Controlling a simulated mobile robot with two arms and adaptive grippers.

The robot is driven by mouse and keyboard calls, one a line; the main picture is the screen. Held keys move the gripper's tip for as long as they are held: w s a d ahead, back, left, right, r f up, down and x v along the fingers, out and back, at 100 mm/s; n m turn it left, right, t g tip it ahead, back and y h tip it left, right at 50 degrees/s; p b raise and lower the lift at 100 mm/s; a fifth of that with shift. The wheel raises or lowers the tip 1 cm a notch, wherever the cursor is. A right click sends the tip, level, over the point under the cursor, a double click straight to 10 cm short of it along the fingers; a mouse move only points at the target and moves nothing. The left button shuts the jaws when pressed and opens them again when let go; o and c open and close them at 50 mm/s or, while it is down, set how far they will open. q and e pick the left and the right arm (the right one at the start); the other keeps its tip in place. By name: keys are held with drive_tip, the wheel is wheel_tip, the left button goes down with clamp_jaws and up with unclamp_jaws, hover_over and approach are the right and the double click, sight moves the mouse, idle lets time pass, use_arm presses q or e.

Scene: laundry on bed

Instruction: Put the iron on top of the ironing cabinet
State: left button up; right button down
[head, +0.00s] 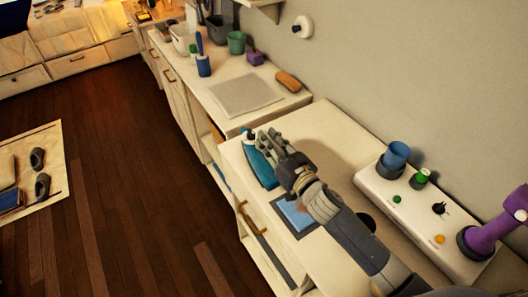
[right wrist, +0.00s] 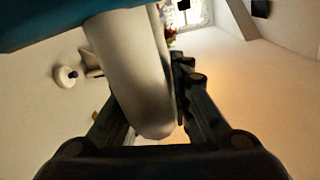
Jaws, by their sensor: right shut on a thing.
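The iron has a teal body (head: 260,163) and a pale handle. It is at the left edge of the near cream cabinet top (head: 335,150). My right gripper (head: 273,143) reaches over it from the lower right. In the right wrist view the pale handle (right wrist: 130,65) lies between the fingers of my right gripper (right wrist: 150,125), with the teal body (right wrist: 45,22) at the upper left. The gripper is shut on the handle. I cannot tell whether the iron touches the surface. My left gripper is not in view.
A control panel (head: 375,185) with knobs and a purple object (head: 500,225) stand along the wall side. The wooden floor (head: 130,180) is open at left.

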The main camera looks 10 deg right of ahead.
drive_tip(key=shift+w+d+r, duration=0.2)
drive_tip(key=shift+w+d, duration=0.05)
drive_tip(key=shift+w, duration=0.5)
drive_tip(key=shift+w+f, duration=0.1)
drive_tip(key=shift+f, duration=1.75)
drive_tip(key=c, duration=1.8)
unclamp_jaws()
drive_tip(key=shift+f, duration=0.3)
drive_tip(key=o, duration=0.4)
drive_tip(key=shift+c, duration=0.2)
drive_tip(key=shift+s, duration=0.2)
drive_tip(key=shift+d, duration=0.1)
